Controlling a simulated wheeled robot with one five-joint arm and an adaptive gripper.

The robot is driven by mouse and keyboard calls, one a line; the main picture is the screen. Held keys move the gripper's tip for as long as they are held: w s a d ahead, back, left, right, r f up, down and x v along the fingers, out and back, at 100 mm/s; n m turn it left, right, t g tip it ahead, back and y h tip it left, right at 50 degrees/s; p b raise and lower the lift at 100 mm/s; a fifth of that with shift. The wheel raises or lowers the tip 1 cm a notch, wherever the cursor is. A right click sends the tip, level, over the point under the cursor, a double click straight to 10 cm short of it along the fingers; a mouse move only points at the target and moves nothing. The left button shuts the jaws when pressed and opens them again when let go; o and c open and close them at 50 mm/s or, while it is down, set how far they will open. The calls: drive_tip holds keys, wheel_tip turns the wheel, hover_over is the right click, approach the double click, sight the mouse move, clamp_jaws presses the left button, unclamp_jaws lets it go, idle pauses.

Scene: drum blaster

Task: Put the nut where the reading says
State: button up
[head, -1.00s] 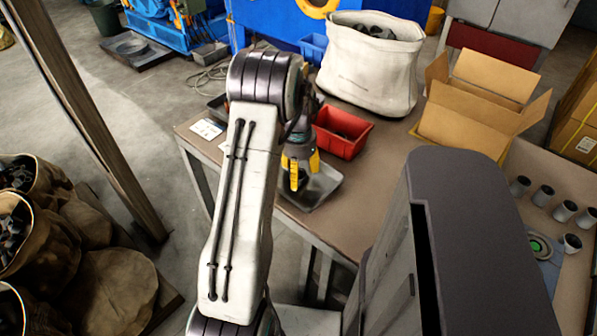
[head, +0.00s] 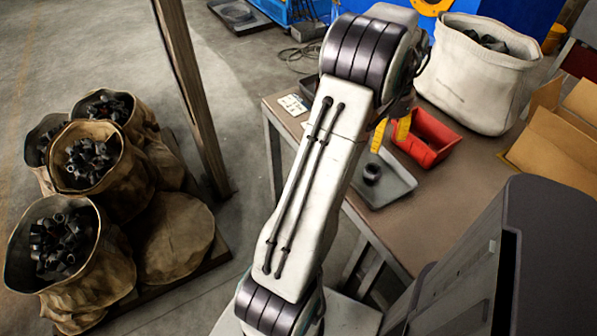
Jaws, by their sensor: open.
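A dark ring-shaped nut (head: 372,173) sits in the shallow grey tray (head: 400,184) near the table's edge. My gripper (head: 390,143) is partly hidden behind my arm. Its yellow fingers are apart and empty, above the far side of the tray and beside the red bin (head: 437,131). The nut is clear of the fingers. A white card (head: 292,105) with small print lies at the table's far left corner; its print is too small to read. No readable gauge or display shows now.
A white sack (head: 468,85) of dark parts and an open cardboard box (head: 555,150) stand at the right. Brown sacks (head: 95,165) of dark fittings sit at the left, by a post (head: 190,95). A grey cabinet-like body blocks the lower right.

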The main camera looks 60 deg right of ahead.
drive_tip(key=w+a+r+n+h, duration=0.1)
drive_tip(key=w+a+r+n, duration=0.35)
drive_tip(key=w+a, duration=0.6)
drive_tip(key=w+a+r+n, duration=0.3)
drive_tip(key=w+a+n, duration=0.35)
drive_tip(key=w, duration=0.65)
drive_tip(key=w+a+r+n+t, duration=0.1)
drive_tip(key=a+n, duration=0.2)
drive_tip(key=a, duration=0.4)
drive_tip(key=w+a+n+t, duration=0.1)
drive_tip(key=w+a+n, duration=0.1)
drive_tip(key=a, duration=0.5)
drive_tip(key=s+a+f+n, duration=0.1)
drive_tip(key=s+a+n, duration=0.2)
drive_tip(key=a, duration=0.4)
drive_tip(key=s+a+n+t+y, duration=0.1)
drive_tip(key=s+a+n, duration=0.2)
drive_tip(key=a+n, duration=0.2)
drive_tip(key=shift+a+f+n, duration=0.4)
drive_tip(key=shift+a, duration=0.85)
wheel_tip(320, 180, up, 6)
drive_tip(key=p, duration=0.5)
drive_tip(key=shift+p, duration=0.3)
